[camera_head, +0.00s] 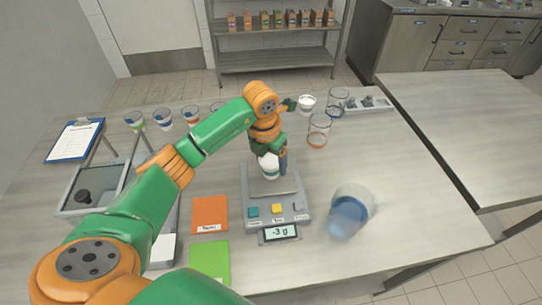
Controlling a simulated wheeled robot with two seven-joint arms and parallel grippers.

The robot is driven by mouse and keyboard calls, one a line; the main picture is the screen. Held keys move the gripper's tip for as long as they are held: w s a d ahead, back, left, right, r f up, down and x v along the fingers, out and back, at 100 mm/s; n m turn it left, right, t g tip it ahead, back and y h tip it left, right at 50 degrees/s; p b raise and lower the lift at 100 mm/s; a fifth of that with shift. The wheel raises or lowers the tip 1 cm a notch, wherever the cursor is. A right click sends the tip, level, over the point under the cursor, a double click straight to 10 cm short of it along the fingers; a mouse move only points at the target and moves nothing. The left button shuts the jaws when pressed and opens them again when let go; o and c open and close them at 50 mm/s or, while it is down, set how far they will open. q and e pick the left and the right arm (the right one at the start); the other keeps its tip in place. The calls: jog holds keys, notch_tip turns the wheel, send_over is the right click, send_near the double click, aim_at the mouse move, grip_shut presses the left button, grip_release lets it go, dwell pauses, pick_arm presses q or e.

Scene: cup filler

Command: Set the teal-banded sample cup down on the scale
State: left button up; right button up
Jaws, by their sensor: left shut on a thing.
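The sample cup (268,164) is white with a greenish band that shows only in part. My left gripper (269,154) is shut on it, with its fingers pointing down and partly hidden by my wrist. The cup is upright over the plate of the grey scale (252,207), towards its back. I cannot tell whether its base touches the plate. The scale's display (279,233) reads -3 g. My right gripper is not in view.
Several cups (163,120) stand at the back left by a clipboard (75,141) and a grey bin (80,208). An orange mat (210,215) and a green mat (210,261) lie left of the scale. A clear blue-tinted container (348,213) stands right; beakers (319,131) stand behind.

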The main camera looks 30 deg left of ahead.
aim_at(266, 164)
pick_arm(q)
jog(key=shift+f, duration=0.15)
jog(key=shift+f+b, duration=0.15)
jog(key=shift+b, duration=0.2)
jog(key=o, duration=1.3)
jog(key=shift+r, duration=0.2)
notch_tip(266, 164, up, 12)
jog(key=s, duration=0.2)
jog(key=shift+w+a, duration=0.1)
